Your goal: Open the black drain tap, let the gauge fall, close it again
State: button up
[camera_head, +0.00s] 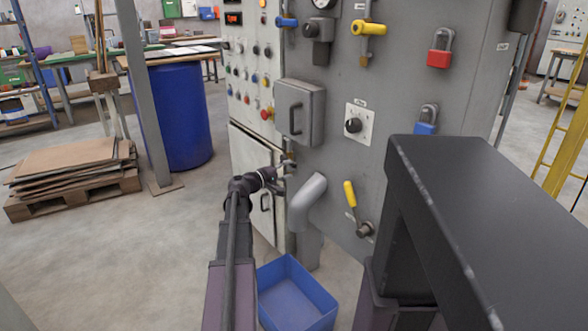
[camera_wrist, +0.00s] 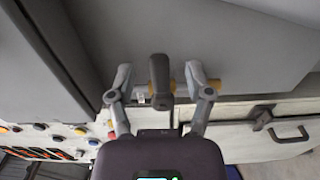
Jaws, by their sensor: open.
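My gripper (camera_wrist: 159,82) is open, with one finger on each side of the handle and a gap visible on both sides. Whether the fingers reach the handle's depth is unclear. In the head view my gripper (camera_head: 283,174) is at the cabinet's front edge, left of a grey elbow pipe, and the tap is mostly hidden there. The pressure gauge (camera_head: 322,3) is cut off by the top edge; its needle cannot be read.
The grey elbow pipe (camera_head: 307,203) sticks out close to my gripper, above a blue bin (camera_head: 296,293). A grey box (camera_head: 300,111) is above, and a yellow lever (camera_head: 350,194) is to the right. A blue drum (camera_head: 182,116) and pallet (camera_head: 72,195) stand left.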

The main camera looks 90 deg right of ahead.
jog(key=v, duration=0.8)
jog(key=shift+a, duration=0.1)
dwell(0.6)
